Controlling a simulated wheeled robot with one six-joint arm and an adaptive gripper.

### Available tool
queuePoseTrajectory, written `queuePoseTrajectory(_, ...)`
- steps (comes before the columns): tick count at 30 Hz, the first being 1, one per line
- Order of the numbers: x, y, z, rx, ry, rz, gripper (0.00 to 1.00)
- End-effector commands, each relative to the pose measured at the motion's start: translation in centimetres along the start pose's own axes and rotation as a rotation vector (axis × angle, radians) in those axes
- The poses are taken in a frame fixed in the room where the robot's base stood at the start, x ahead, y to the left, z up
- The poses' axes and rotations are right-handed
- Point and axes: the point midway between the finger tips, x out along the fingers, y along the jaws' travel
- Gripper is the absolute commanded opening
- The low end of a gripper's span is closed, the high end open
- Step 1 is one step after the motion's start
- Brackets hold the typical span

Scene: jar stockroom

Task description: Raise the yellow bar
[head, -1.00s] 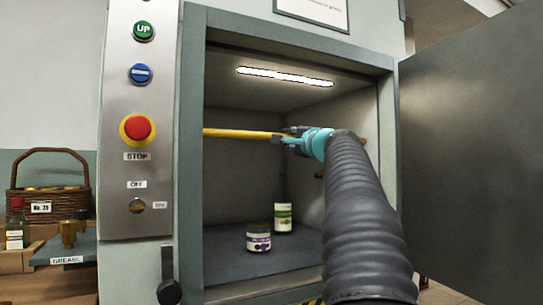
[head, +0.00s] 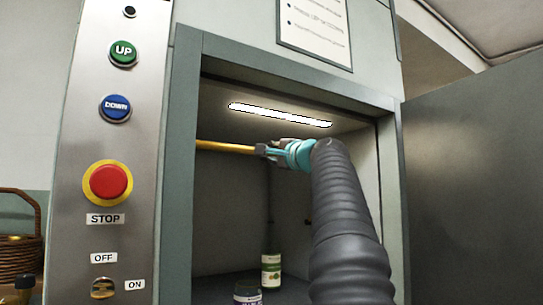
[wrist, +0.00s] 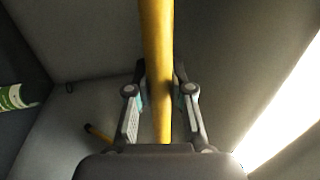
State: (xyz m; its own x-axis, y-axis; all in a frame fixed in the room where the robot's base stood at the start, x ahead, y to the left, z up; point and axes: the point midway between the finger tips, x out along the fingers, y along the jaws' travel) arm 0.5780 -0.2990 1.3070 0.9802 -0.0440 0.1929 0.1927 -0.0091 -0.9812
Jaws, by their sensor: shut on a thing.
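The yellow bar (head: 226,147) runs level across the upper part of the open cabinet, a little below the strip light. Its left end passes behind the left door frame. Its right part is hidden by my arm. My gripper (head: 266,151) is shut on the bar near the middle of the opening. In the wrist view the bar (wrist: 156,40) passes between the two fingers of my gripper (wrist: 160,75), one on each side.
A lit strip (head: 280,115) is on the cabinet ceiling. A green-labelled bottle (head: 271,270) and a purple-labelled jar (head: 247,294) stand on the cabinet floor. A panel with a red stop button (head: 108,183) is at left. A dark door (head: 470,170) stands open at right.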

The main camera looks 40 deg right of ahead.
Motion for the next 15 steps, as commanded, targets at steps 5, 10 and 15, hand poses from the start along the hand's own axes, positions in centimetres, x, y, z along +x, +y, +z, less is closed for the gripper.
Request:
queuePoseTrajectory(5,0.00,-0.15,0.10,-0.001,0.000,-0.003,0.00)
queuePoseTrajectory(10,0.01,-0.14,0.13,0.000,-0.001,-0.003,0.47)
queuePoseTrajectory(15,0.03,-0.07,0.10,0.000,-0.001,-0.002,0.47)
